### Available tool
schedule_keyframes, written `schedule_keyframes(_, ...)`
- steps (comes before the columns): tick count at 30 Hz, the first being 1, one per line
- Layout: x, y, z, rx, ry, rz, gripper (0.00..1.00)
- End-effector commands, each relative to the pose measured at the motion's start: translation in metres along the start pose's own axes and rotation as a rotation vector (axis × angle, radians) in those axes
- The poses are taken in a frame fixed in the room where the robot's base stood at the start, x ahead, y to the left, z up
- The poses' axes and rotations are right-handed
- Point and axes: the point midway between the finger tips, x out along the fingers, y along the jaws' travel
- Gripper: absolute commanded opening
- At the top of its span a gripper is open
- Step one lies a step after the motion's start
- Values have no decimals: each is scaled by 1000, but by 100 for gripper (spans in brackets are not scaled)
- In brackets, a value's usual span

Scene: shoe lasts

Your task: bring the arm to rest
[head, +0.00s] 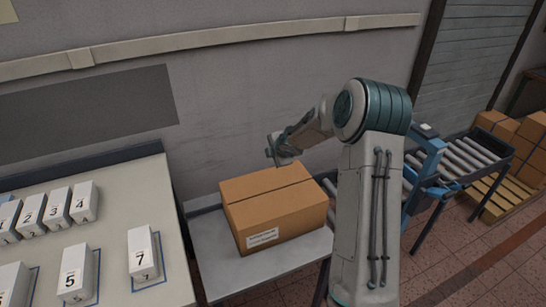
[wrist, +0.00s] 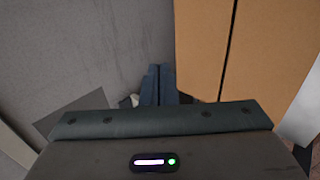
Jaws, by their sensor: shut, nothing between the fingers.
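My arm is folded upright in the head view, with my gripper (head: 274,151) raised above the closed cardboard box (head: 275,205). In the wrist view the two dark fingers of my gripper (wrist: 158,72) lie together, shut, with nothing between them. The box also shows in the wrist view (wrist: 205,50), to the right of the fingers, and the grey wall is to the left. The gripper appears apart from the box; the exact gap is hard to tell.
The box stands on a grey table (head: 225,275). At left, a pale table (head: 175,210) holds several numbered white blocks, including block 7 (head: 142,253) and block 5 (head: 75,273). A roller conveyor (head: 470,160) and boxes on a pallet (head: 500,195) stand at right.

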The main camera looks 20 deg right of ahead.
Motion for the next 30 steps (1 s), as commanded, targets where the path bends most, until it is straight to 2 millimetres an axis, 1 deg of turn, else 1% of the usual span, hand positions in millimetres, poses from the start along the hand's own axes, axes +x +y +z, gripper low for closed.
schedule_keyframes(1,-3,3,0,0,1,0,0)
schedule_keyframes(8,-8,5,-1,8,-8,-2,0)
schedule_keyframes(11,-21,7,-2,45,-41,-10,0)
schedule_keyframes(14,-46,8,-3,122,-104,-26,0)
schedule_keyframes(17,-80,5,-5,233,-180,-40,0)
schedule_keyframes(18,-94,3,-6,281,-209,-44,0)
schedule_keyframes(20,-116,-2,-8,356,-252,-50,0)
schedule_keyframes(24,-166,-19,-15,541,-339,-60,0)
schedule_keyframes(26,-186,-28,-19,624,-369,-62,0)
schedule_keyframes(27,-200,-36,-22,680,-388,-64,0)
schedule_keyframes(29,-221,-48,-27,767,-412,-67,0)
schedule_keyframes(30,-234,-57,-31,826,-427,-71,0)
